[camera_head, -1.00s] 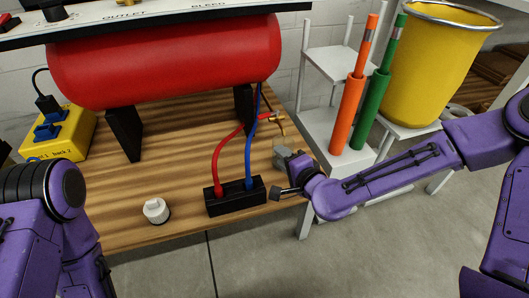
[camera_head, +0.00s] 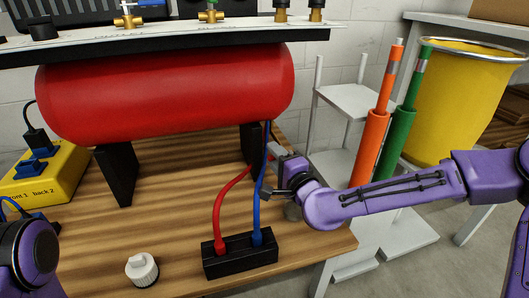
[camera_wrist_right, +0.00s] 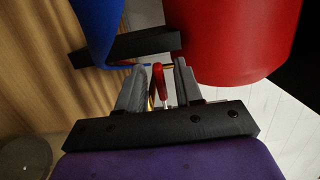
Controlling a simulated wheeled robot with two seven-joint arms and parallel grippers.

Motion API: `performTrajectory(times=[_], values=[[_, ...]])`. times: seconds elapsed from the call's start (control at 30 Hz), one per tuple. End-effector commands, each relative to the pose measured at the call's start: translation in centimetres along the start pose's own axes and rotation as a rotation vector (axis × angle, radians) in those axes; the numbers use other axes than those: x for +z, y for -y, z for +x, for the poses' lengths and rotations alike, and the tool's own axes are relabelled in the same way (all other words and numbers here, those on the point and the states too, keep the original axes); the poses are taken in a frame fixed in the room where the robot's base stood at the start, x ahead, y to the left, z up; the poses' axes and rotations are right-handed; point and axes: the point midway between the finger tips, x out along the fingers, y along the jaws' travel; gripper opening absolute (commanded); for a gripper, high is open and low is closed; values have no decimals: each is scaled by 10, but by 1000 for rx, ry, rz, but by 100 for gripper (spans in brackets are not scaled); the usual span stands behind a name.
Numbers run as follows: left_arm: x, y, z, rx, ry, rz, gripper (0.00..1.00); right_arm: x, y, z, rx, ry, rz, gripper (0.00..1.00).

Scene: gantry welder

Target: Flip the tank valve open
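The red tank (camera_head: 170,90) lies on black legs on the wooden bench. In the right wrist view, a slim red handle (camera_wrist_right: 159,82), apparently the tank valve's lever, stands between the two fingers of my right gripper (camera_wrist_right: 159,88). Gaps show on both sides of it, so the gripper is open around it. A little brass shows beside the handle. In the head view my right gripper (camera_head: 278,165) is at the tank's right end and hides most of the valve there. My left arm shows at the lower left edge; its gripper is out of view.
A black block (camera_head: 240,258) with a red hose (camera_head: 219,205) and a blue hose (camera_head: 259,200) stands just left of my right gripper. A white knob (camera_head: 141,269) is on the bench front. A yellow box (camera_head: 50,180) is left; a white stand (camera_head: 345,100) is right.

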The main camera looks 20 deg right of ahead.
Motion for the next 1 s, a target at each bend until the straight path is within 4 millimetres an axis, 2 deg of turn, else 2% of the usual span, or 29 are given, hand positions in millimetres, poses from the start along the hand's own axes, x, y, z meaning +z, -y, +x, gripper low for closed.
performTrajectory(times=[0.17, 0.2, 0.3, 0.5, 0.8, 1.0], values=[[0, 0, 0, 0, 1, 1, 91, 2, 0, 1, 1, 3, 0, 35], [0, 0, 0, 0, 1, 0, 91, 2, 0, 1, 1, 4, 0, 29], [0, 0, 0, 0, 0, 0, 91, 3, 0, 1, 1, 5, 0, 0], [0, 0, -1, 0, -3, -3, 91, 4, 0, 2, 1, -7, -2, 0], [-6, -1, -4, -1, -49, -44, 91, 3, 0, 9, 0, -172, -3, 0], [-7, -2, -4, -1, -51, -46, 91, 2, 0, 9, 0, -181, -1, 0]])
